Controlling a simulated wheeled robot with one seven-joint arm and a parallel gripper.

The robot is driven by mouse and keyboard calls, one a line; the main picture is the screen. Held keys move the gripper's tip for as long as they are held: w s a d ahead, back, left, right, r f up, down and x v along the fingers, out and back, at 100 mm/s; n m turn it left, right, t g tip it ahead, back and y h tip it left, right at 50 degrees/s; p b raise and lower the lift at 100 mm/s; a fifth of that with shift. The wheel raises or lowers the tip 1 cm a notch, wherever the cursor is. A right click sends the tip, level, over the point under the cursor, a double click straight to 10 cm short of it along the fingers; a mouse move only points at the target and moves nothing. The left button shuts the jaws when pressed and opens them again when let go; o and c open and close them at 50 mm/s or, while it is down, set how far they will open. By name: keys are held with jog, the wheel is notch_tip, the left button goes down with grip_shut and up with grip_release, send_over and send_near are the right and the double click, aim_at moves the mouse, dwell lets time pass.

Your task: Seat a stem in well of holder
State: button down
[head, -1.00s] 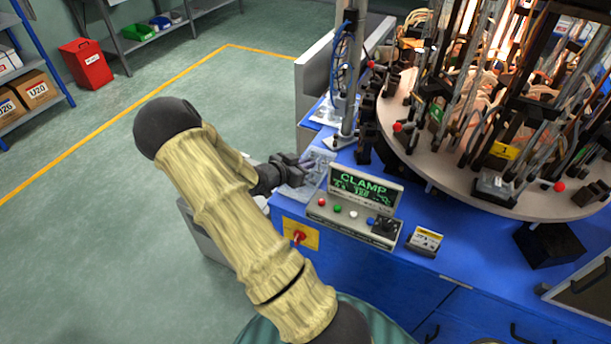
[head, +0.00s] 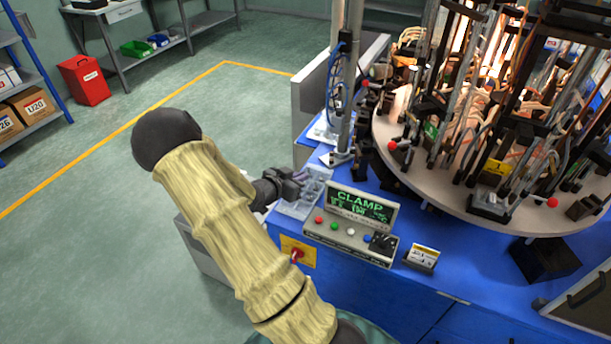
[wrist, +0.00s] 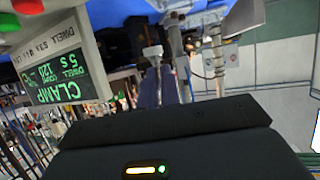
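My gripper (head: 292,182) is dark and reaches in from the left, low over or beside a clear tray (head: 297,207) at the near left corner of the blue bench. A thin purplish piece shows near its fingertips in the head view; I cannot tell whether it is held. In the wrist view, a bluish-purple bar (wrist: 158,88) and a pale T-shaped piece (wrist: 152,53) lie beyond the dark gripper housing. I cannot tell whether either is the stem. The fingers are too small or hidden to show their opening. I cannot make out the holder's well.
A control box (head: 352,222) reading CLAMP stands right of the gripper. A metal post (head: 343,125) with blue tubing rises behind it. A round turntable (head: 427,183) crowded with rods and clamps fills the right.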

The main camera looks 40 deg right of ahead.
jog(key=w+a+r+n+t+y+p, duration=0.3)
jog(key=a+n+t+p, duration=0.15)
jog(key=a+p, duration=0.2)
jog(key=w+a+r+n+t+y+p, duration=0.25)
jog(key=w+a+n+t+p, duration=0.2)
jog(key=a, duration=0.25)
jog(key=s+a+r+n+t+y+p, duration=0.1)
jog(key=a+n+y+p, duration=0.5)
jog(key=a, duration=1)
jog(key=shift+s+a+r+n+t+y+p, duration=0.15)
jog(key=shift+s+r+n+t+y+p, duration=0.35)
jog(key=shift+y, duration=0.45)
jog(key=shift+w, duration=0.15)
